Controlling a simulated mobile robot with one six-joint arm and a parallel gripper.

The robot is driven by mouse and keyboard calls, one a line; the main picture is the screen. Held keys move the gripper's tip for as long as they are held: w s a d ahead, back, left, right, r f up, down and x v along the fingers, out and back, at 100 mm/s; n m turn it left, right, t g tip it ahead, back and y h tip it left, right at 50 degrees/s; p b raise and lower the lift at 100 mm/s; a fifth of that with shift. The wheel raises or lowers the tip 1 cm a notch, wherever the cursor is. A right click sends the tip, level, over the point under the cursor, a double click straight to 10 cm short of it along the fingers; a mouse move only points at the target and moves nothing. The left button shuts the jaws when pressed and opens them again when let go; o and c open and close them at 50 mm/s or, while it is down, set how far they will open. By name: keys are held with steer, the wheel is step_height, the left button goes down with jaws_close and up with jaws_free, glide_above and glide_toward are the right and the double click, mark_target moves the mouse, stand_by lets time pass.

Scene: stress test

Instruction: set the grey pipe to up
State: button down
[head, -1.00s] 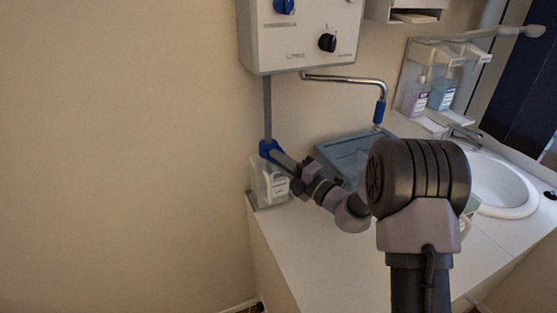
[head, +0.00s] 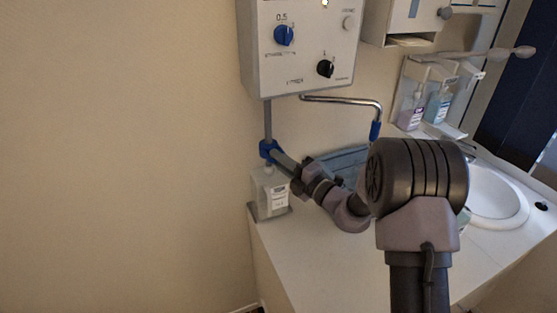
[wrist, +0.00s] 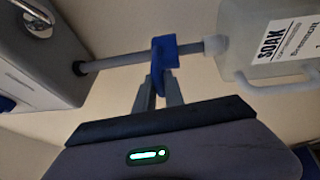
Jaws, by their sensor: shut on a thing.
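The grey pipe (head: 268,118) runs straight down from the underside of a white wall box toward a white bottle. It carries a blue collar (head: 268,150), close above the bottle. In the wrist view the pipe (wrist: 120,59) runs sideways from the box to the bottle's white neck, and the blue collar (wrist: 165,52) sits near the neck. My gripper (wrist: 158,85) is shut on the collar's blue tab. In the head view my gripper (head: 279,158) reaches the collar from the right; its fingers are small there.
The white box (head: 300,45) with blue and black knobs hangs above. The white bottle (head: 270,192) stands at the counter's left edge. A chrome spout (head: 345,100) with a blue tip, a grey-blue basin (head: 345,160) and a sink (head: 492,190) lie right. Wall at left is clear.

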step_height(320, 180, up, 8)
steer(key=p, duration=0.5)
steer(key=shift+p, duration=0.4)
steer(key=shift+w, duration=0.15)
steer(key=c, duration=1.6)
jaws_free()
steer(key=shift+r, duration=0.1)
steer(key=shift+o, duration=0.5)
steer(key=shift+f, duration=0.2)
steer(key=shift+s+d, duration=0.2)
steer(key=shift+s, duration=0.1)
steer(key=v, duration=1.7)
